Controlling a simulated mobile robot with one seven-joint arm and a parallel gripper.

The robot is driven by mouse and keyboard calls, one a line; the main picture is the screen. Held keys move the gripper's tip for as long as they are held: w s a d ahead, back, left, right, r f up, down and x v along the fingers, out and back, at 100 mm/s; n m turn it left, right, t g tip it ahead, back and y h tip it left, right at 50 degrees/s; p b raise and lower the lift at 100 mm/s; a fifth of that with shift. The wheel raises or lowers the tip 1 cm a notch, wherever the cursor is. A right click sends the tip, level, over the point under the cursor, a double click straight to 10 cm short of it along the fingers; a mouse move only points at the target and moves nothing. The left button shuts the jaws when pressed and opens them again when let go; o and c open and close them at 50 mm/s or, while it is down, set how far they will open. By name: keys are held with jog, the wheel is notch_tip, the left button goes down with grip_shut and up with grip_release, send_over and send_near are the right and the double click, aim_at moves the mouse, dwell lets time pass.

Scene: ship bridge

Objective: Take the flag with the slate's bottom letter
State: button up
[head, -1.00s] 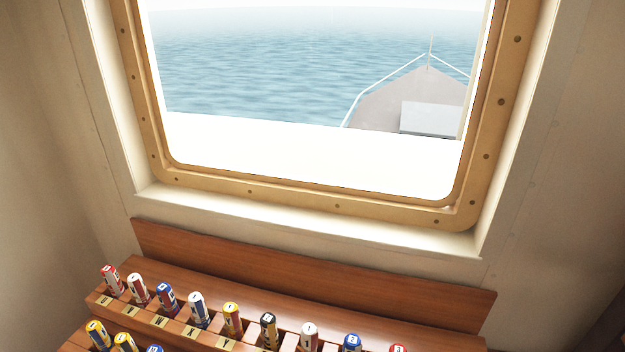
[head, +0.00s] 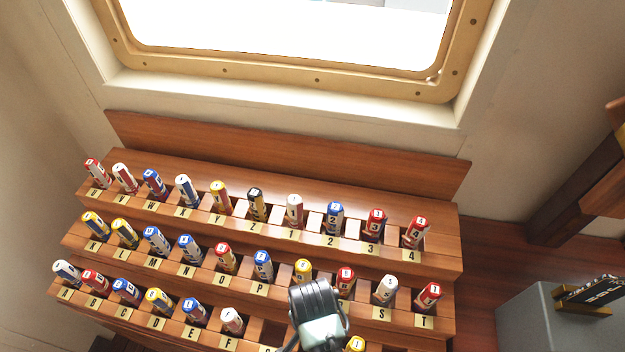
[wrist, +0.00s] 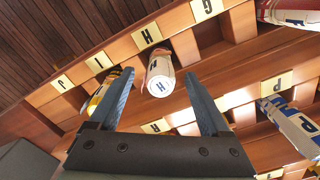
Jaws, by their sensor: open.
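A dark slate (head: 592,291) with white marks lies on a stand at the right of the head view. It is seen at a steep slant and I cannot read its bottom letter. Rolled flags with letter caps stand in the stepped wooden rack (head: 290,245). In the wrist view my gripper (wrist: 159,74) is open. A white-capped flag marked H (wrist: 160,76) stands between its fingertips, near the plate marked H. I cannot tell whether the fingers touch it. In the head view my arm covers this part of the front row.
A yellow flag (wrist: 98,97) is partly hidden behind one finger, near the I plate. The slot by the G plate (wrist: 206,8) looks empty. A grey cabinet (head: 530,315) stands right of the rack. The window sill is behind it.

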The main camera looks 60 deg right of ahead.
jog(key=shift+d+f, duration=0.1)
jog(key=shift+f, duration=1.65)
grip_shut()
